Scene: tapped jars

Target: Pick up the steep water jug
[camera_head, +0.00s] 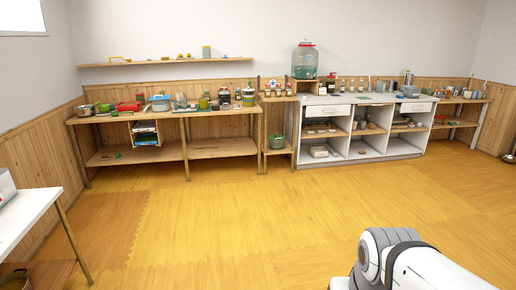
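A large clear jar (305,61) with a reddish lid and blue-green liquid stands high at the back, where the narrow wooden shelf unit meets the white counter. It is the largest water vessel in view. No label can be read, so I cannot tell whether it is the steep water jug. Its tap is too small to make out. Part of my own white arm shows at the bottom right, far from the jar across the floor. My gripper is not in view.
A wooden workbench (196,149) with many containers stands along the back wall, left of a white counter (366,99) with open compartments. Several small jars crowd the counter's back. A white table (27,217) stands at the left edge. The yellow floor (235,215) between is clear.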

